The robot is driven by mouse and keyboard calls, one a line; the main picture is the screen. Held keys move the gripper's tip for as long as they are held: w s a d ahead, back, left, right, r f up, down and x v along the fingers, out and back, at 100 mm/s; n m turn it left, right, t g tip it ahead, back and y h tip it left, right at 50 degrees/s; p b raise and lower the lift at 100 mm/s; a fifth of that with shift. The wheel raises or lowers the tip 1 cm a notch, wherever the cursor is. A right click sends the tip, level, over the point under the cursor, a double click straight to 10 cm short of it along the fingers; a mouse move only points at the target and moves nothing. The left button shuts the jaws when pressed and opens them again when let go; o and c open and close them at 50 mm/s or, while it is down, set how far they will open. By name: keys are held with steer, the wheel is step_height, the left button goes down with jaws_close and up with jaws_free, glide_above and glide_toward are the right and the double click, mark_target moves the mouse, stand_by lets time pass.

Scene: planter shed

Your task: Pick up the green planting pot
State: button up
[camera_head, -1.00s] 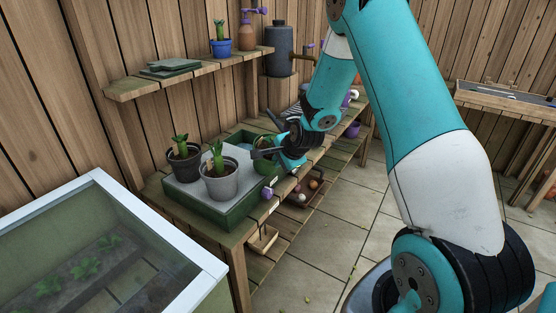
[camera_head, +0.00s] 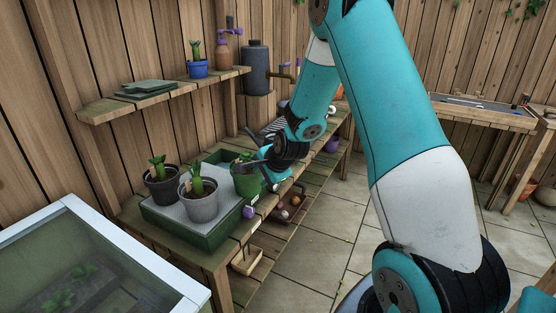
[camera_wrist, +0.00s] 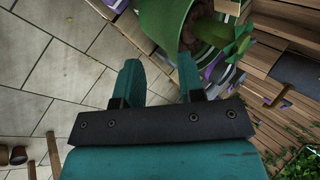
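In the head view my gripper (camera_head: 271,180) is just right of the pot, partly hidden by my wrist. I cannot tell whether they touch.
A grey pot (camera_head: 203,206) and a black pot (camera_head: 162,190) with plants stand on a green-sided tray (camera_head: 159,216) left of it. A purple item (camera_head: 248,212) is at the bench's front edge. A glass-topped cold frame (camera_head: 150,257) is at the lower left.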

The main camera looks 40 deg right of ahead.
steer(key=v, duration=1.4)
steer(key=shift+r+b, duration=0.15)
steer(key=shift+b, duration=0.25)
steer(key=shift+s, duration=0.1)
